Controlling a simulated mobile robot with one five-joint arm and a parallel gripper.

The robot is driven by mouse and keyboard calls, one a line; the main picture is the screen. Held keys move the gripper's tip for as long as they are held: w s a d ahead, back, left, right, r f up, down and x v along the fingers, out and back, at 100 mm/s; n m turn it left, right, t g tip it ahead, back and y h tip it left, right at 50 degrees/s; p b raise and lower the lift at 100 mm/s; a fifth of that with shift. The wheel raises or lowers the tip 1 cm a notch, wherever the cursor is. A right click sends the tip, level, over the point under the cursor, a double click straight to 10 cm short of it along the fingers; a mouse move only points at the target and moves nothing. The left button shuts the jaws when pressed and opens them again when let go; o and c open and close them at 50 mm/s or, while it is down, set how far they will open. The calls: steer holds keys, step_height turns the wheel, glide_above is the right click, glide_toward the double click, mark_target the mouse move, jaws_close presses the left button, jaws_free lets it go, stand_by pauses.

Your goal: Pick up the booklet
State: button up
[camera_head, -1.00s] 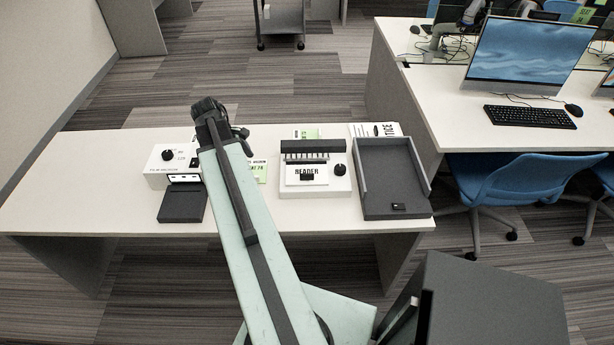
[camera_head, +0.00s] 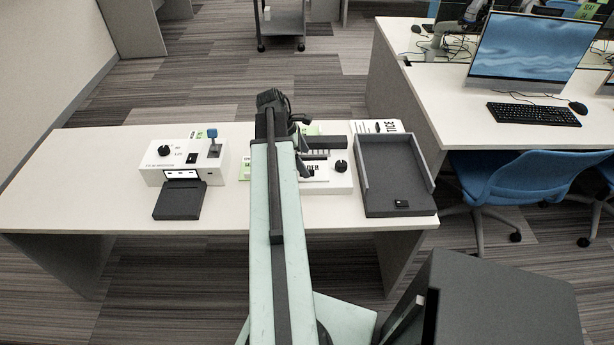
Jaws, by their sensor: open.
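I cannot tell for sure which item is the booklet. A green-and-white printed piece (camera_head: 246,165) lies on the white desk, right of the film device, partly hidden by my arm. Another green printed piece (camera_head: 311,130) lies behind the reader, partly covered by my gripper. My gripper (camera_head: 296,122) is open above the desk, near the left part of the reader. Its fingers are dark and small, and nothing is visibly held.
The white desk (camera_head: 80,190) holds a film device (camera_head: 165,165) with a blue-topped lever, a dark pad (camera_head: 180,200), the reader (camera_head: 340,176) and a walled grey tray (camera_head: 393,180). A higher desk with a monitor (camera_head: 525,55) stands right. The left desk area is clear.

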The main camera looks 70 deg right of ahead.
mark_target(307, 165)
steer(key=b+x, duration=0.2)
steer(key=x, duration=0.1)
steer(key=shift+f, duration=0.3)
steer(key=shift+r, duration=0.1)
steer(key=shift+c, duration=0.3)
